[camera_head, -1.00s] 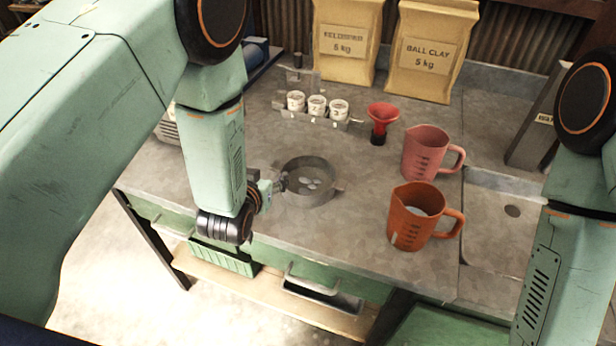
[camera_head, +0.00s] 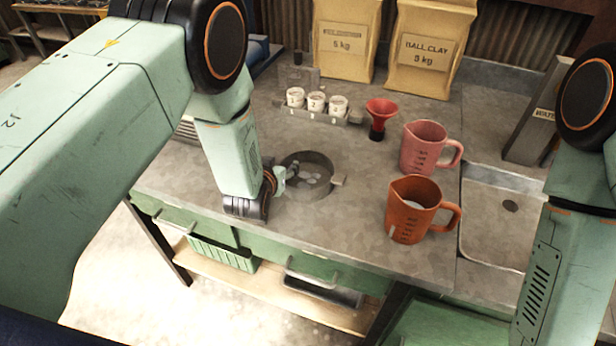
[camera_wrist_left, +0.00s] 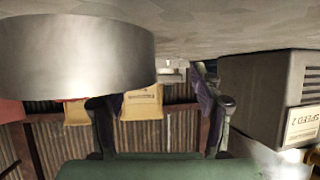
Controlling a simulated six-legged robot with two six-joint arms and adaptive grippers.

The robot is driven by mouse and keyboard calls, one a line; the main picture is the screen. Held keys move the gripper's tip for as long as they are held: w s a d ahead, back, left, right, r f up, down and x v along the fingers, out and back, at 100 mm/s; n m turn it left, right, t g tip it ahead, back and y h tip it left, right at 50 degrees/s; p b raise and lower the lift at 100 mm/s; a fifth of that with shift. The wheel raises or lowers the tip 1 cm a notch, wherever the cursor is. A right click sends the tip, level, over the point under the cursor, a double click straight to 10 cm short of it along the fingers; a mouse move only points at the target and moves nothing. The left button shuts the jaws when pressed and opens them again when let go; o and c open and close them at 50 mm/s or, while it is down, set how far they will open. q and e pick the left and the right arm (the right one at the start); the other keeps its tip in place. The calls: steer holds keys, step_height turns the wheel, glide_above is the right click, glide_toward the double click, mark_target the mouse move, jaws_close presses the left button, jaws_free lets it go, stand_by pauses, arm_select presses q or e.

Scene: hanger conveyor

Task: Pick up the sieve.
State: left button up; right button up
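The sieve (camera_head: 326,190) is a round, dark grey ring with a small tab on its right side. It sits on the worktop, and several pale spots show inside it. In the left wrist view, which is upside down, a large grey curved wall at upper left looks like its side (camera_wrist_left: 75,60). My left gripper (camera_head: 286,178) is at the sieve's left edge. Its two fingers stand apart in the left wrist view (camera_wrist_left: 162,108), with no object held between them. The sieve wall is off to one finger's side; contact cannot be told. My right gripper is out of view.
Right of the sieve stand an orange jug (camera_head: 408,215) and a pink jug (camera_head: 421,150). Behind are a red funnel (camera_head: 380,112), a rack of white cups (camera_head: 317,103) and two clay bags (camera_head: 428,55). A sink (camera_head: 500,235) is at right. A grey box (camera_wrist_left: 262,95) shows in the wrist view.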

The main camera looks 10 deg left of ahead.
arm_select(q)
steer(key=shift+w+a+f, duration=0.2)
steer(key=shift+a+f, duration=0.05)
steer(key=c, duration=0.6)
steer(key=shift+s+d+r, duration=0.15)
steer(key=c, duration=0.4)
jaws_close()
